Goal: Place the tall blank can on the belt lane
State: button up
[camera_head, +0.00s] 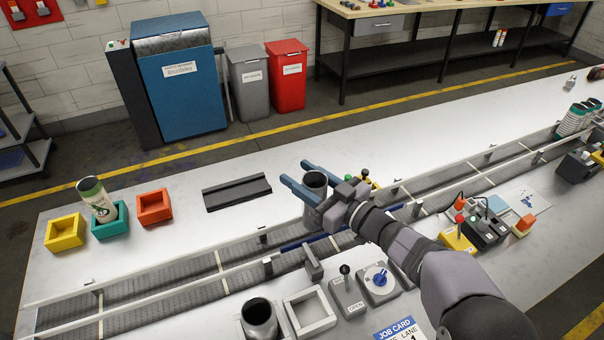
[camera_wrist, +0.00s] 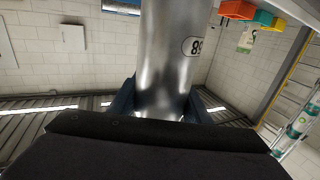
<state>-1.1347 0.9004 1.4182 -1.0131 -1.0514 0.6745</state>
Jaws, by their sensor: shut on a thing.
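My gripper (camera_head: 296,172) has its blue fingers closed around a bare silver can (camera_head: 316,181), which stands upright and open at the top. In the wrist view the can (camera_wrist: 165,60) fills the middle, with a small oval number mark on its side. The can is over the belt lane (camera_head: 190,294), near its far rail. Another dark silver can (camera_head: 259,316) stands at the front edge of the picture, left of a white square frame.
Yellow (camera_head: 65,243), teal (camera_head: 110,232) and orange (camera_head: 155,218) bins stand at left; a printed can (camera_head: 97,198) leans in the teal one. A dark tray (camera_head: 237,193) lies behind the lane. A lever (camera_head: 346,290) and dial (camera_head: 379,279) stand in front.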

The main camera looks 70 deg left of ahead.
jog(key=shift+f, duration=0.1)
jog(key=shift+f+b, duration=0.4)
jog(key=shift+f, duration=0.15)
jog(key=o, duration=1.2)
jog(key=shift+o, duration=0.2)
jog(key=b, duration=0.3)
send_near(324, 192)
jog(key=x, duration=0.4)
jog(key=shift+s+a, duration=0.1)
jog(key=shift+a, duration=0.25)
